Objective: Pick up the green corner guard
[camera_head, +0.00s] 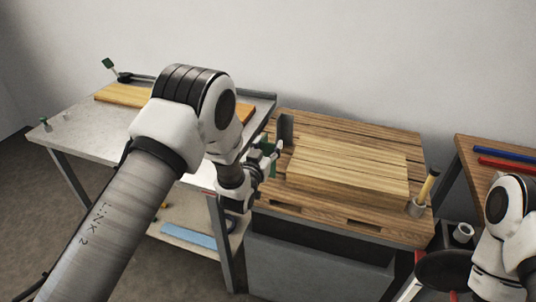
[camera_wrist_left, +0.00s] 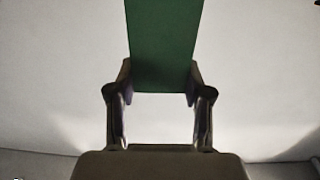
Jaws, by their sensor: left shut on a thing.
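The green corner guard (camera_wrist_left: 163,40) stands between the two fingers of my left gripper (camera_wrist_left: 160,80) in the left wrist view, its far end running out of the top of the picture. The gripper is shut on it. In the head view my left gripper (camera_head: 266,160) is at the left edge of the wooden pallet-like table, with a little of the green guard (camera_head: 266,148) showing. The wrist and fingers hide most of it there. My right gripper is out of view.
Pale boards (camera_head: 350,167) lie on the wooden table (camera_head: 300,122). A cup (camera_head: 416,208) with a yellow-handled tool stands at its right corner. A grey table (camera_head: 85,125) at left holds a plank (camera_head: 122,96) and small green-topped items (camera_head: 108,64). Red and blue bars (camera_head: 505,152) lie far right.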

